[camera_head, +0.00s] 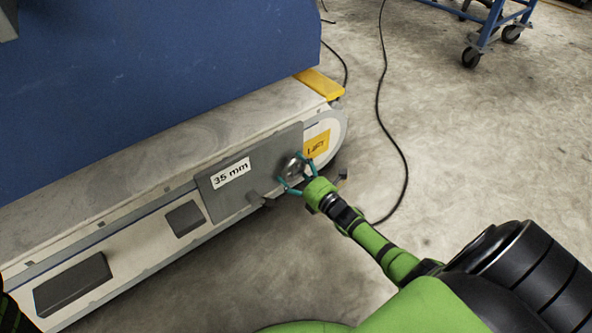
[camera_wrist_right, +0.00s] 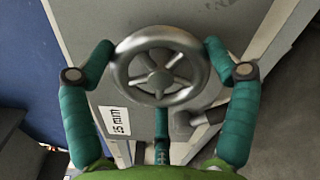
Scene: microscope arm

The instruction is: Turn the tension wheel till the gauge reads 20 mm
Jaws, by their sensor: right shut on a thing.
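The tension wheel (camera_head: 293,167) is a small silver spoked handwheel on a grey plate (camera_head: 240,196) on the side of the machine. It fills the middle of the right wrist view (camera_wrist_right: 158,66). The gauge label (camera_head: 231,173) on the plate reads 35 mm in the head view; it is partly cut off in the right wrist view (camera_wrist_right: 116,122). My right gripper (camera_head: 296,178) has its teal fingers closed on the wheel, with fingertips at the rim on both sides. My left gripper is not in view.
A yellow LIFT label (camera_head: 316,144) is beside the wheel. A dark lever or bracket (camera_wrist_right: 205,121) sits close below the wheel. A black cable (camera_head: 381,110) lies on the floor, and a blue wheeled cart (camera_head: 488,28) stands at the back right.

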